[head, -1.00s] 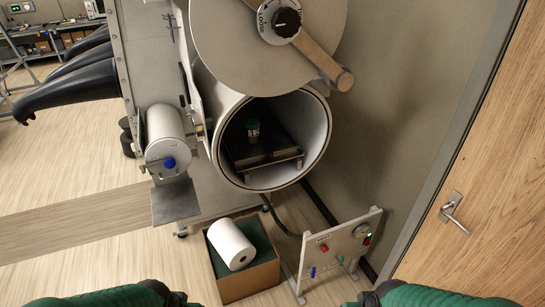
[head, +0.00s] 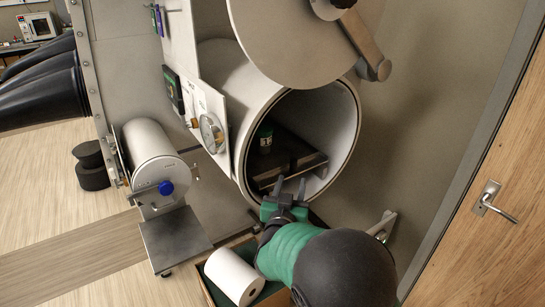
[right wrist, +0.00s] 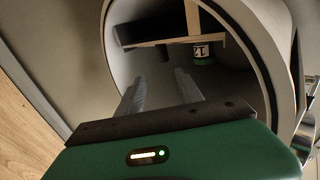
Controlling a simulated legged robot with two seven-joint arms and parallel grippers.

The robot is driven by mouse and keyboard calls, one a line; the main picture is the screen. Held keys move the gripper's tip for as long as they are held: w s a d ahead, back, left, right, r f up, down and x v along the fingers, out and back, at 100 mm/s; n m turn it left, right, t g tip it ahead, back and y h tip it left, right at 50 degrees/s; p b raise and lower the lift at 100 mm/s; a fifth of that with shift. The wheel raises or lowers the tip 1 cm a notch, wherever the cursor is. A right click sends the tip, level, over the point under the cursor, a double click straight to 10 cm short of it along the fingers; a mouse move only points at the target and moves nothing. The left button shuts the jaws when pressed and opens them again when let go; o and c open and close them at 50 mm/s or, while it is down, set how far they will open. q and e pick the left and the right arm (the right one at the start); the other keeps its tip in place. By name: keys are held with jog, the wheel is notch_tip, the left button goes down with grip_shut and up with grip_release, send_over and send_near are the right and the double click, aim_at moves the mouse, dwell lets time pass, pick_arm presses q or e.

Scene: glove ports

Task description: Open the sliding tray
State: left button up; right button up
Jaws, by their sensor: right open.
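The sliding tray (head: 296,151) is a dark flat shelf inside the open white cylindrical chamber (head: 352,120). In the right wrist view the two fingers (right wrist: 158,85) are apart, with a gap to the tray. My left gripper is not in view.
The round chamber door (head: 290,40) is swung up above the mouth. A box with a white roll (head: 233,275) stands below on the floor. A wooden door (head: 500,170) is at right.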

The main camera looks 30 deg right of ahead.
aim_at(294, 159)
jog(key=x, duration=0.5)
jog(key=s+d+f+x, duration=0.1)
jog(key=x, duration=0.2)
jog(key=shift+w+d, duration=0.2)
jog(key=shift+w, duration=0.05)
jog(key=w, duration=0.2)
jog(key=w+r, duration=0.1)
jog(key=w, duration=0.1)
jog(key=w+a+p, duration=0.1)
jog(key=w, duration=0.1)
jog(key=shift+r, duration=0.25)
jog(key=d, duration=0.2)
jog(key=d+f, duration=0.1)
jog(key=d, duration=0.1)
jog(key=shift+w+d, duration=0.15)
jog(key=shift+w+d+f, duration=0.1)
jog(key=shift+d, duration=0.15)
jog(key=shift+o, duration=1)
jog(key=shift+a, duration=0.15)
jog(key=shift+a+r, duration=0.3)
jog(key=shift+a, duration=0.3)
jog(key=c, duration=0.7)
grip_shut()
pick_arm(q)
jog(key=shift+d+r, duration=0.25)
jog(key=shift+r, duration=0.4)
pick_arm(e)
jog(key=shift+d, duration=0.1)
